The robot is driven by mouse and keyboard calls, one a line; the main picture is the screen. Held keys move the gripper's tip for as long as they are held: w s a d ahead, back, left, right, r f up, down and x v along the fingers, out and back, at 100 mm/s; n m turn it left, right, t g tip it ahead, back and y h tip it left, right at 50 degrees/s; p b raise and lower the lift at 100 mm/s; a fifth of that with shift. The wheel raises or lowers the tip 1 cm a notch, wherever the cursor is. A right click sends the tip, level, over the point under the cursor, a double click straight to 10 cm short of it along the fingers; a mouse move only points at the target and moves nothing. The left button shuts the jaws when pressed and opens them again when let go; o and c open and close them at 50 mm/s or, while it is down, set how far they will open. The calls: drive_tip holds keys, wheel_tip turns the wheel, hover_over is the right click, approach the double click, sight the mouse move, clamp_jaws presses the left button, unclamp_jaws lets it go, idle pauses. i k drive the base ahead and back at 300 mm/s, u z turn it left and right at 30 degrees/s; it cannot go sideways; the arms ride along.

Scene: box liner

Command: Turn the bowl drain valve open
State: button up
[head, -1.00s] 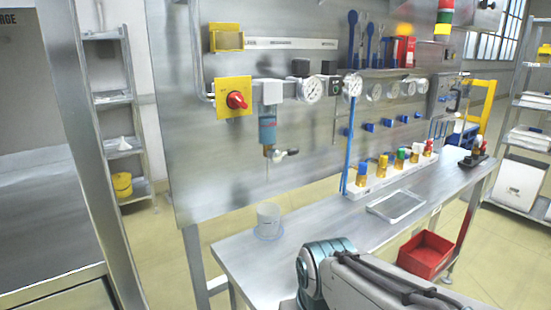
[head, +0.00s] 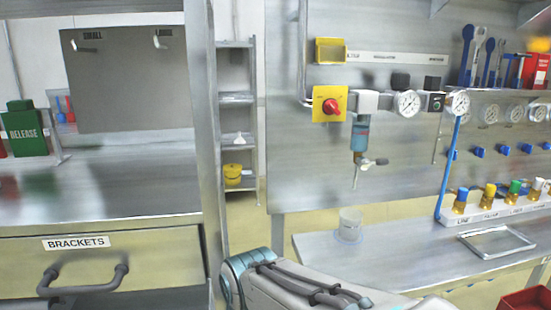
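The bowl (head: 359,135) is a bluish clear cylinder hanging under the air line unit on the grey metal panel. The drain valve (head: 374,162) sits below it, with a small side lever ending in a light grip at the right. A thin tube (head: 355,180) hangs down from the valve. A clear beaker (head: 350,224) stands on the bench below the tube. My arm shows at the bottom middle, low and in front of the bench. My gripper is not in this view.
A red rotary knob on a yellow plate (head: 330,104) and a round gauge (head: 407,104) flank the bowl. The metal bench (head: 400,250) holds a shallow tray (head: 496,242) and coloured fittings. A drawer (head: 100,270) marked BRACKETS and a green RELEASE box (head: 27,132) are at left.

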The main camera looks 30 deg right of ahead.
sight(363, 163)
drive_tip(key=u, duration=1.25)
drive_tip(key=k, duration=1.25)
drive_tip(key=z, duration=1.9)
drive_tip(key=i, duration=0.4)
drive_tip(key=u, duration=0.05)
